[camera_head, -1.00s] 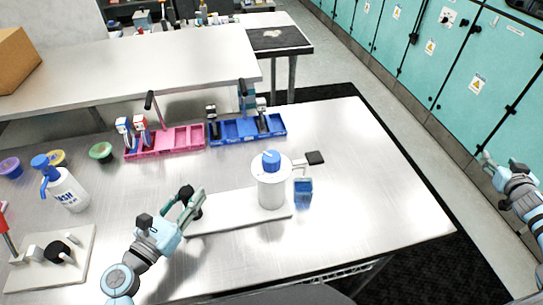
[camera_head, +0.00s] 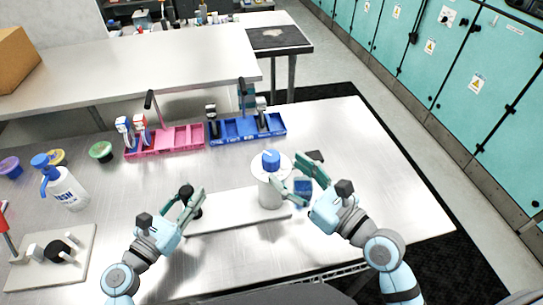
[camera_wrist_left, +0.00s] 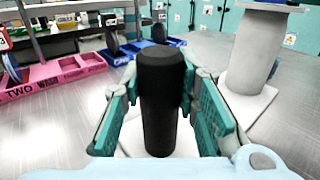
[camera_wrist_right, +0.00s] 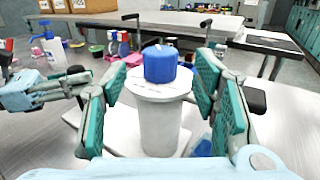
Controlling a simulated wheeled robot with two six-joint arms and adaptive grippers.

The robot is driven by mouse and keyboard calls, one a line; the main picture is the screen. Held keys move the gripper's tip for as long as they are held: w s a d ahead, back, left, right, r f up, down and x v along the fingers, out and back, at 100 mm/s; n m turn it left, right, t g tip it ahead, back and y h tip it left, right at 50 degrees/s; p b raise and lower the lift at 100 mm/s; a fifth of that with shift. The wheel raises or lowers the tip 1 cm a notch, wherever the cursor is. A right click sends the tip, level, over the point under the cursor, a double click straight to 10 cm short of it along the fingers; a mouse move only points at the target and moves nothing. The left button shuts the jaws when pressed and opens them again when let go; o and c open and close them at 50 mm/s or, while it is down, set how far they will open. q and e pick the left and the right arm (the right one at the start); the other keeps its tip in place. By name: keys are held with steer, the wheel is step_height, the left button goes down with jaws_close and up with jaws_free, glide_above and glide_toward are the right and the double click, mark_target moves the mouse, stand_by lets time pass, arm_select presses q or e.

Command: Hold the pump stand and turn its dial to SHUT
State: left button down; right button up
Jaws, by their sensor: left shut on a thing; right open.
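The pump stand is a white column (camera_head: 268,189) on a flat white base plate (camera_head: 238,214), with a round blue dial (camera_head: 271,158) on top. The dial and column also show in the right wrist view (camera_wrist_right: 160,64). My left gripper (camera_head: 194,203) is shut on the black upright handle (camera_wrist_left: 161,100) at the left end of the plate. My right gripper (camera_head: 293,179) is open beside the column's right side, below the dial's height. In the right wrist view its two fingers stand apart, with the column seen between them. The dial's lettering is too small to read.
A blue block (camera_head: 303,187) and a black-ended side lever (camera_head: 315,156) sit right of the column. Pink (camera_head: 190,138) and blue trays (camera_head: 247,130) stand behind. A white bottle with blue pump (camera_head: 68,188) and another stand (camera_head: 52,258) are at left.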

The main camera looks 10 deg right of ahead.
mark_target(279, 162)
steer(key=x, duration=0.6)
steer(key=shift+w+a, duration=0.2)
steer(key=shift+a, duration=0.05)
steer(key=shift+d, duration=0.1)
steer(key=c, duration=1.2)
steer(key=shift+n+g+y, duration=1.4)
steer(key=shift+n+y, duration=0.2)
steer(key=shift+y, duration=0.3)
steer(key=o, duration=1.2)
